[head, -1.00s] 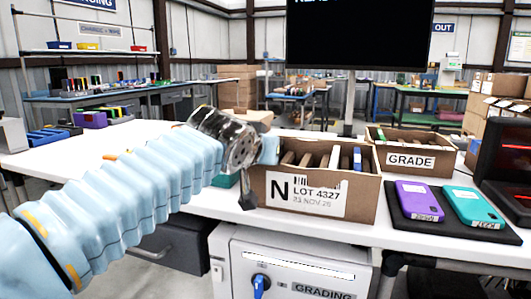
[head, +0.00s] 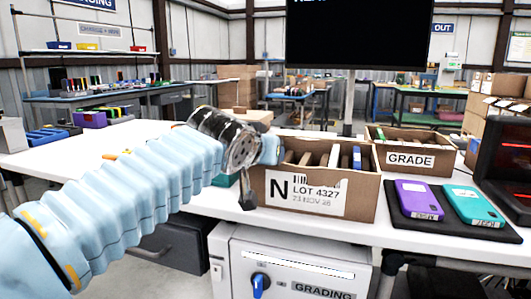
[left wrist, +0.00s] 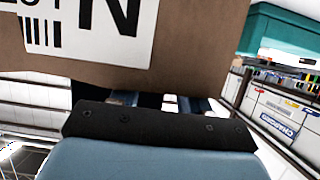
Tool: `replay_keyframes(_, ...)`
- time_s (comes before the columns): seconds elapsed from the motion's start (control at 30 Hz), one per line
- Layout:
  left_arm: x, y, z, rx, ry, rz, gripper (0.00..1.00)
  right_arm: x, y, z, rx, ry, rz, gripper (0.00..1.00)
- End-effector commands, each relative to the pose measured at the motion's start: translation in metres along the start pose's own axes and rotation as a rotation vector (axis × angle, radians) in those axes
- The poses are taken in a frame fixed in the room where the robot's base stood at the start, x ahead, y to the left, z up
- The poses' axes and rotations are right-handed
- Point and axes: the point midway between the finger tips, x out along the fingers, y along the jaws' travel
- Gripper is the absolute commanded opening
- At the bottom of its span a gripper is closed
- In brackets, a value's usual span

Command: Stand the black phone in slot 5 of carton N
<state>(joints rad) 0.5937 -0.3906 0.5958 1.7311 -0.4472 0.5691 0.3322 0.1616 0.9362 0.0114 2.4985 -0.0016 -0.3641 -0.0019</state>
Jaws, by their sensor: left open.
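Carton N (head: 361,205) is a brown box with a white "N LOT 4327" label, on the white table. Dividers stand in it, and a blue-edged item (head: 357,158) shows near its right end. In the left wrist view the open left gripper (left wrist: 160,101) is at the carton's rim, fingertips hidden behind the carton wall (left wrist: 200,50). A dark patch shows between the fingers; I cannot tell whether it is the black phone. My right gripper is not in view.
A GRADE carton (head: 440,163) stands behind to the right. A purple phone (head: 418,198) and a teal phone (head: 472,205) lie on a dark mat (head: 440,231). A teal bin (left wrist: 285,35) is beside carton N.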

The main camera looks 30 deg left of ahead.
Motion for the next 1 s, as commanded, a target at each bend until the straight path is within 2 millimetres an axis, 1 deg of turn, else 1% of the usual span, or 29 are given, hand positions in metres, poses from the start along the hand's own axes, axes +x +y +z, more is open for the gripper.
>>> replay_keyframes(0.2, 0.001, -0.002, 0.001, -0.001, -0.002, -0.004, 0.5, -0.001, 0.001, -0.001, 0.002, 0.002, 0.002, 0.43)
replay_keyframes(0.27, -0.004, -0.002, 0.0, 0.0, -0.001, -0.004, 0.5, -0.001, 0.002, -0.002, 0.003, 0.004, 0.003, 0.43)
replay_keyframes(0.37, -0.02, -0.001, 0.0, 0.0, 0.002, -0.004, 0.5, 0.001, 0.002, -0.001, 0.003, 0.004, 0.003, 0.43)
replay_keyframes(0.7, -0.103, 0.0, -0.001, 0.0, 0.003, -0.001, 0.5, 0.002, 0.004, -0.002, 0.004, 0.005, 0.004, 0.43)
replay_keyframes(0.83, -0.124, 0.0, 0.0, 0.001, 0.002, -0.001, 0.5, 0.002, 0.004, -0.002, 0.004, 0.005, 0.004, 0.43)
replay_keyframes(1.0, -0.137, 0.0, 0.0, 0.001, 0.0, -0.001, 0.5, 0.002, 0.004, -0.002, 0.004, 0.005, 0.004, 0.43)
